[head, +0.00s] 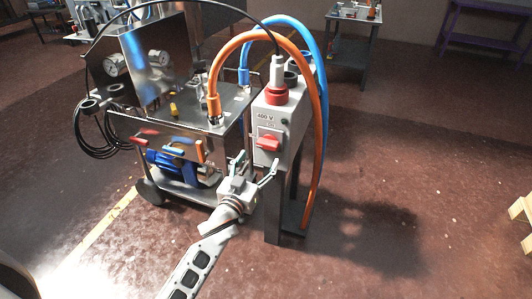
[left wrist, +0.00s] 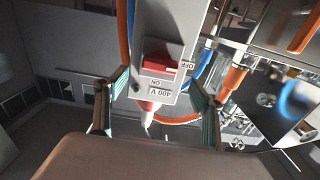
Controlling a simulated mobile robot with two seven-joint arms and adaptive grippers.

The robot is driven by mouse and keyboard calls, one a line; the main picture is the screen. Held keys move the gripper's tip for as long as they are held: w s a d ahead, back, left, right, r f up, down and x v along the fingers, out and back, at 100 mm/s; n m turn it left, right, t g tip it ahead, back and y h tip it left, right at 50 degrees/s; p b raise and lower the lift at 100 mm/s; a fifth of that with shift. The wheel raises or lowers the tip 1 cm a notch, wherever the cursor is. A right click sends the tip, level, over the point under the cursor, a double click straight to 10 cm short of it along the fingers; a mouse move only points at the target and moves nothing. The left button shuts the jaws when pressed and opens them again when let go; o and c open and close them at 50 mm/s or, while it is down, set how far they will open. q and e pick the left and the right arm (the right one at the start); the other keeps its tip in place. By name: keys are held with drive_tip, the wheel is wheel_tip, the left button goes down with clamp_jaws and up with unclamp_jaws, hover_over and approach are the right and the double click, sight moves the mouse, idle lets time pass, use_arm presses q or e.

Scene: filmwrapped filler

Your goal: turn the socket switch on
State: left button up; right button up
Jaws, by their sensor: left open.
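The socket box (head: 285,125) is a grey housing on a dark post, labelled 400 V. A red rotary switch (head: 268,143) sits on its front face. In the left wrist view the red switch (left wrist: 160,66) shows upside down, with OFF and ON labels beside it; I cannot tell its exact angle. My left gripper (head: 261,161) is open just in front of and below the switch. In the left wrist view the fingers of my left gripper (left wrist: 158,80) stand apart on either side of the switch, with no contact visible. My right gripper is not in view.
A red and white plug (head: 276,85) with a black cable stands on the box top. Orange (head: 313,150) and blue (head: 324,110) hoses arch over beside it. A metal cart (head: 185,125) with gauges and pump stands close left.

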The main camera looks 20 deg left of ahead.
sight(266, 148)
use_arm(q)
drive_tip(key=w+b, duration=0.1)
drive_tip(key=w, duration=0.5)
drive_tip(key=shift+d+f, duration=0.1)
drive_tip(key=shift+f, duration=0.05)
drive_tip(key=shift+w, duration=0.65)
drive_tip(key=c, duration=1.1)
